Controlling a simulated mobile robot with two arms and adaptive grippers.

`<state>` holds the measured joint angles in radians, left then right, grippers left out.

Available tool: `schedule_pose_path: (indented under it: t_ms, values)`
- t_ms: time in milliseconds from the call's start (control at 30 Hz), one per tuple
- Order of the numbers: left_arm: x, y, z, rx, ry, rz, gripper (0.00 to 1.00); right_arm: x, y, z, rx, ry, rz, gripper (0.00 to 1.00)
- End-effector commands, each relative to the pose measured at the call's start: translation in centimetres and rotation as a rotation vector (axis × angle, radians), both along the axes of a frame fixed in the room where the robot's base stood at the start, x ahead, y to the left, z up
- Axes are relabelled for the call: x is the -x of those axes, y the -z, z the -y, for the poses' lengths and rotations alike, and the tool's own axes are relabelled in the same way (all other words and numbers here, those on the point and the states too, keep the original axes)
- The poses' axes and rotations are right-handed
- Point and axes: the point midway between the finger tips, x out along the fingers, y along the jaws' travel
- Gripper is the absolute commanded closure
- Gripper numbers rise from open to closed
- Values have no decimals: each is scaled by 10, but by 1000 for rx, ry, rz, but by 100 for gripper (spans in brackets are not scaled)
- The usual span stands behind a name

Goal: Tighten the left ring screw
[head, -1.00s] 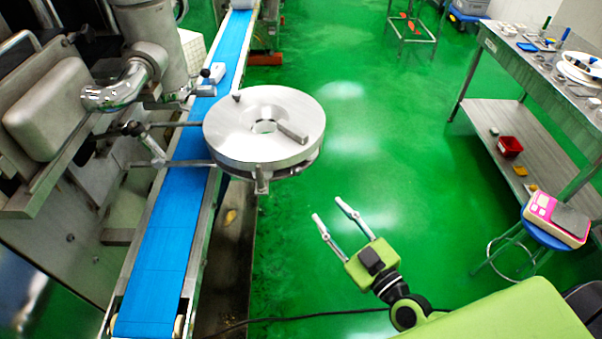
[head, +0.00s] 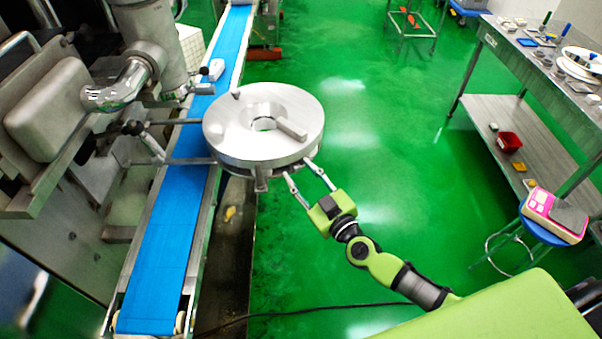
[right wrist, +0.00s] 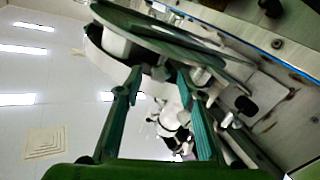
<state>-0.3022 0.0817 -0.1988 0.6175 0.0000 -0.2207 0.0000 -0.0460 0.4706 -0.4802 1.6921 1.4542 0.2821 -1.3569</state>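The round silver ring assembly (head: 235,135) stands beside the blue conveyor in the head view, with a bar lying across its top. A small stud (head: 237,96) stands at its upper left edge, and a bolt-like piece (head: 261,184) hangs under its front. I cannot tell which one is the left ring screw. My right gripper (head: 299,168) is open and empty, its fingertips close below the ring's front right edge. In the right wrist view the open fingers (right wrist: 160,80) point up at the ring's underside (right wrist: 180,40), with a metal screw-like piece (right wrist: 200,76) beside the right finger. My left gripper is not in view.
The blue conveyor belt (head: 165,245) runs along the left, next to the grey machine (head: 50,110). A steel table (head: 500,50) and a pink scale (head: 540,203) on a blue stool are at the right. The green floor between is clear.

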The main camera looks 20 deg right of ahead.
Motion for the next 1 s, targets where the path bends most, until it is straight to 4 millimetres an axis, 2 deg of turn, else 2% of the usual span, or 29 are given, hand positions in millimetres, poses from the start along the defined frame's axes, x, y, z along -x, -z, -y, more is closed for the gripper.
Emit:
schedule_pose_path:
  t_ms: [267, 400, 767, 1000]
  values:
    - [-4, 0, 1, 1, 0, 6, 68, -1, 0, -1, -1, 0, 0, 65]
    - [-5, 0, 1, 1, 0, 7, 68, -1, 0, -1, -1, 0, 0, 100]
    - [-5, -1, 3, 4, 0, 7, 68, -1, 0, 0, -25, 0, -6, 100]
    - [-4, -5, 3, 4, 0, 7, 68, -1, -1, 0, -144, 0, -35, 100]
